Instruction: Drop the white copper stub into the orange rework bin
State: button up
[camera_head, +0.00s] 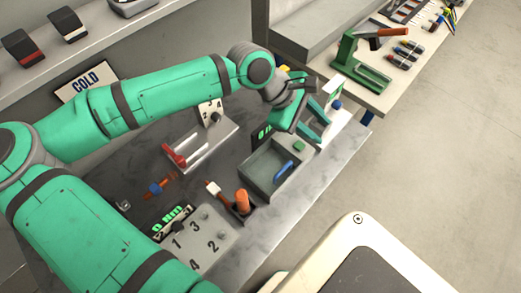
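A small piece with a white end and a copper-brown end, which looks like the white copper stub (213,189), lies on the dark bench beside a dark holder with an upright orange cylinder. My gripper (318,122) is at the right of the bench, above and beyond the grey tray, well apart from the stub. Its two green fingers are spread, with nothing visible between them. I cannot make out an orange rework bin in this view.
The orange cylinder (242,201) stands near a numbered plate (203,238). A blue-and-orange piece (157,188) and a red-handled fixture (174,155) are left. My arm crosses above the bench.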

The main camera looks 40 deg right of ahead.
jog(key=w+a+f+m+t+y, duration=0.1)
jog(key=w+a+f+t+y, duration=0.2)
jog(key=a, duration=0.4)
jog(key=w+a+f, duration=0.4)
jog(key=w+a, duration=0.2)
jog(key=m+t+y, duration=0.1)
jog(key=t+y, duration=0.2)
send_over(214, 189)
notch_tip(214, 189, down, 7)
jog(key=shift+d+f, duration=0.1)
jog(key=shift+f, duration=3.1)
grip_shut()
